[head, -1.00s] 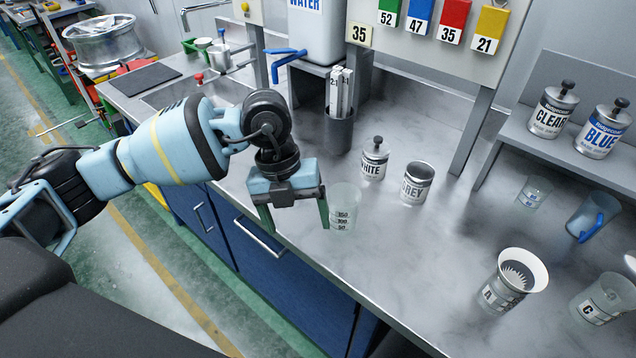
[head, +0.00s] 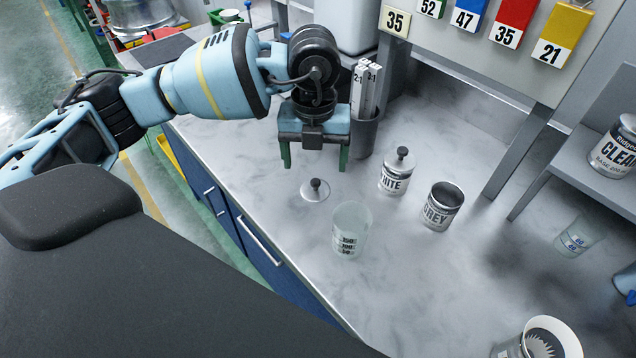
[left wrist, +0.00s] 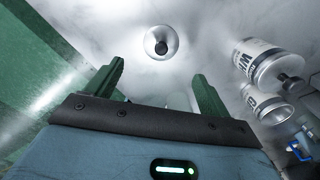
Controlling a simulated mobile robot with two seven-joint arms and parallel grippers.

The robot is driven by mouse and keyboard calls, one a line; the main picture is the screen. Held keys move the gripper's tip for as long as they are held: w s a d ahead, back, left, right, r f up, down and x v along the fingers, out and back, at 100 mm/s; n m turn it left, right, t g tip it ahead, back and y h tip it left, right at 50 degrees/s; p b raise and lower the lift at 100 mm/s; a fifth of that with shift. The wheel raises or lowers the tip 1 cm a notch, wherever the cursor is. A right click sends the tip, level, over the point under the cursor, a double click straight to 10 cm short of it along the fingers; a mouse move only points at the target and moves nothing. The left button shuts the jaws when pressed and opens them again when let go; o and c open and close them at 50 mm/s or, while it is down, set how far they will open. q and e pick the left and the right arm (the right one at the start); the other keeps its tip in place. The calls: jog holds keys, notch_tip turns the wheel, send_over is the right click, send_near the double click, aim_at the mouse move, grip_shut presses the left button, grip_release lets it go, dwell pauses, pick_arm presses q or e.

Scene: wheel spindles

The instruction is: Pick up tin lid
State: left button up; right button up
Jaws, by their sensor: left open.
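The tin lid (head: 315,191) is a small silver disc with a black knob. It lies flat on the grey counter, knob up, left of the beaker. My left gripper (head: 315,166) is open and empty, pointing down, just behind the lid in the head view. In the left wrist view the lid (left wrist: 161,42) shows beyond the two green fingertips (left wrist: 158,70), apart from them. The GREY tin (head: 443,206) stands open-topped to the right; the WHITE tin (head: 396,172) carries a knobbed lid. My right gripper is not in view.
A clear graduated beaker (head: 351,230) stands close to the lid's right. A dark holder with upright strips (head: 364,131) stands behind, near the gripper. The CLEAR tin (head: 618,148) is on a shelf at right.

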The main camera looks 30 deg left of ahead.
aim_at(315, 181)
pick_arm(q)
jog(key=shift+s+f, duration=0.1)
jog(key=shift+f, duration=1.15)
jog(key=shift+w+f, duration=0.2)
jog(key=shift+w+a+f, duration=0.15)
jog(key=shift+w+f, duration=0.05)
jog(key=shift+f, duration=1)
jog(key=shift+w+a+f, duration=0.1)
jog(key=shift+w+f, duration=0.05)
jog(key=shift+f, duration=1)
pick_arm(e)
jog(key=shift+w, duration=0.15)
pick_arm(q)
jog(key=c, duration=1)
jog(key=shift+c, duration=0.3)
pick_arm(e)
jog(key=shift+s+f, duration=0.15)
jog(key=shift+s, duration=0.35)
